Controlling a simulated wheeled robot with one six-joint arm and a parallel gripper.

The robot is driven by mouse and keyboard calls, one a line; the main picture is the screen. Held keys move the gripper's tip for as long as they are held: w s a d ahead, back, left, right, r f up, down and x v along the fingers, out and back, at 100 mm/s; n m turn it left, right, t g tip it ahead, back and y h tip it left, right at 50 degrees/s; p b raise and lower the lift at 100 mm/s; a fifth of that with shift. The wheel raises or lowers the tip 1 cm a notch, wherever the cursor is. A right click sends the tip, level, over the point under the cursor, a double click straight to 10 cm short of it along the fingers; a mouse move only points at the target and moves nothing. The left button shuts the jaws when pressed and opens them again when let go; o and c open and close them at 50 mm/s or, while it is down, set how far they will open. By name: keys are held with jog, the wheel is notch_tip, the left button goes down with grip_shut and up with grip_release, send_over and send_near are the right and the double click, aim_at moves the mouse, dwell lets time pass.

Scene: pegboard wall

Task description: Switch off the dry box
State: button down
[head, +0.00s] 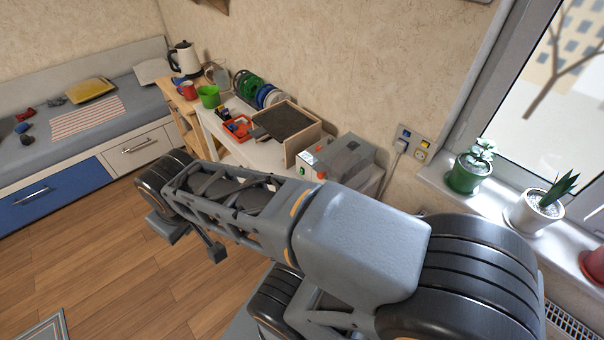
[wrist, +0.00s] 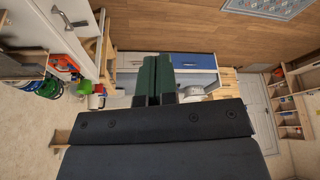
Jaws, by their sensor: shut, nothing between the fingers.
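The dry box appears to be the grey box with a pale front (head: 342,160) at the right end of the white table in the head view. A small green-lit spot (head: 307,158) shows on its front left; I cannot tell whether it is a switch or a display. My arm crosses in front of the box's lower part. My gripper (wrist: 157,60) shows in the wrist view as two dark green fingers pressed together, with nothing between them. It points away from the dry box, towards the room. The box is not clearly visible in the wrist view.
A wall socket (head: 402,146) with a plugged-in cable is right of the box. A wooden-framed dark panel (head: 281,126), a red tray (head: 238,127) and spools (head: 262,94) share the white table (head: 215,133). Potted plants (head: 466,174) stand on the windowsill. Wood floor (head: 110,245) is open at left.

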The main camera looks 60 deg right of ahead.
jog(key=w+d+f+n+g+h+b, duration=0.1)
jog(key=d+f+n+g+h+b, duration=0.1)
jog(key=d+f+n, duration=0.4)
jog(key=w+d+f+n+g+h+b, duration=0.1)
jog(key=d+f+n+g+h+b, duration=0.2)
jog(key=d+n, duration=1.2)
jog(key=w+d+f+n+g+h+b, duration=0.2)
jog(key=d+f+n+h+b, duration=0.1)
jog(key=d+f+n, duration=0.6)
jog(key=shift+d+f+n+h, duration=0.15)
jog(key=shift+d+n+h, duration=0.75)
jog(key=shift+d+n, duration=0.25)
